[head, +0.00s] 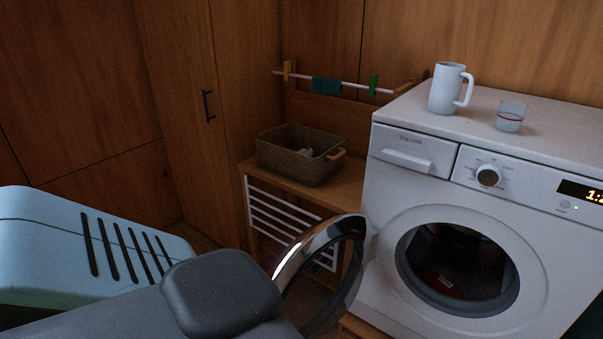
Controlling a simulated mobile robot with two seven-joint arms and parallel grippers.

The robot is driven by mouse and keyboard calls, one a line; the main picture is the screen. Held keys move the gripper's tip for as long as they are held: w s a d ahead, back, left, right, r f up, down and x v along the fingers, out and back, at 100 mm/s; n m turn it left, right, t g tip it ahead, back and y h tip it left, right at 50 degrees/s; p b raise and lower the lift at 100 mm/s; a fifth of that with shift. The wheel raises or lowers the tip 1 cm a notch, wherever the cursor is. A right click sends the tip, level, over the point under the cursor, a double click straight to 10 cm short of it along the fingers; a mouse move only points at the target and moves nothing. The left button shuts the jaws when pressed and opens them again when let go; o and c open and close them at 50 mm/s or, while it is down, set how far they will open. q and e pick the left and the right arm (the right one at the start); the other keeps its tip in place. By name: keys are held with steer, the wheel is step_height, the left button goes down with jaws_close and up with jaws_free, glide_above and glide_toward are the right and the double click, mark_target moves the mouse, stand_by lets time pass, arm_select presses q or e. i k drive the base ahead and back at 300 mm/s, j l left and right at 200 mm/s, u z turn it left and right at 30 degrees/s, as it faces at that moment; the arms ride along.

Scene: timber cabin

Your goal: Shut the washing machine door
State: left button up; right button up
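The white washing machine (400,200) stands at the right. Its round door (290,262), with a shiny rim and dark glass, is swung wide open to the left of the opening. The round opening (455,268) is uncovered, and a dark drum with something reddish inside shows through it. A grey and pale blue part of my own body fills the lower left and covers the lower part of the door. Neither of my grippers can be made out in the head view.
A white mug (446,90) and a small clear cup (510,117) stand on the machine's top. A wicker basket (290,165) sits on a wooden bench (345,195) left of the machine. A rail (345,84) with pegs and a teal cloth hangs behind. A wooden cupboard (180,100) stands at the back left.

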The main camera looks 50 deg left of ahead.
mark_target(285, 270)
steer(key=k+j, duration=0.1)
steer(key=j, duration=0.2)
steer(key=k+j+z, duration=0.15)
steer(key=j, duration=0.15)
steer(key=k+j, duration=0.1)
steer(key=j, duration=0.2)
steer(key=j+z, duration=0.15)
steer(key=j, duration=0.3)
steer(key=k+j+z, duration=0.1)
steer(key=j, duration=0.35)
steer(key=j+z, duration=0.15)
steer(key=j, duration=0.9)
